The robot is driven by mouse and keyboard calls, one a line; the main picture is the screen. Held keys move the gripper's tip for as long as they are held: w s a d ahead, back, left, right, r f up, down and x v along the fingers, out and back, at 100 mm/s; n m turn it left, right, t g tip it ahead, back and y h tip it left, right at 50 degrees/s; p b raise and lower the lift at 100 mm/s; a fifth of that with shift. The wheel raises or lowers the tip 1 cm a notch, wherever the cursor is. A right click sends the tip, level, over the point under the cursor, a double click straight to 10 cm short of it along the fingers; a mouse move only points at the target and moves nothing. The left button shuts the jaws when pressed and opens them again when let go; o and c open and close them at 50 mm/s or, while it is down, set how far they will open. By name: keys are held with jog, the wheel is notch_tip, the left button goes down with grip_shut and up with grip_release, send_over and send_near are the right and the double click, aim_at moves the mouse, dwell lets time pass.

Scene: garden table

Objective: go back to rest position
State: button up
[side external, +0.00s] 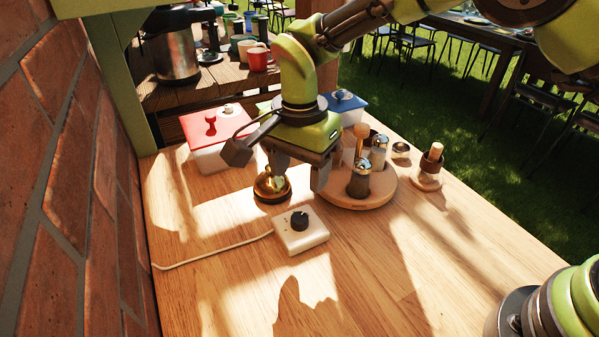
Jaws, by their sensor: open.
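My gripper (278,168) points down over the middle of the wooden table (366,270), its two dark fingers spread apart. A round brass-coloured object (271,186) shows below and between the fingers. I cannot tell whether it touches them. A white box with a black knob (300,232) lies on the table just in front of the gripper. Its pale cable runs left towards the brick wall.
A round wooden tray (378,199) with several shakers stands right of the gripper. A red-lidded container (216,130) and a blue-lidded one (343,104) stand behind. A brick wall (68,180) bounds the left. The front table is clear.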

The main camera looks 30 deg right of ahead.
jog(key=s+d+r+n+t+y, duration=0.15)
jog(key=s+d+r, duration=0.3)
jog(key=r, duration=0.45)
jog(key=s+d+r+n+t, duration=0.2)
jog(key=s+d+r, duration=0.1)
jog(key=d+r, duration=0.4)
jog(key=s+d+r+n+t, duration=0.1)
jog(key=s+d+n+t, duration=0.1)
jog(key=s, duration=0.5)
jog(key=s+d+r+n+t, duration=0.1)
jog(key=s+d+n, duration=0.1)
jog(key=s, duration=0.4)
jog(key=shift+s+d+r+t, duration=0.3)
jog(key=shift+s+d+t, duration=0.05)
jog(key=shift+d, duration=0.3)
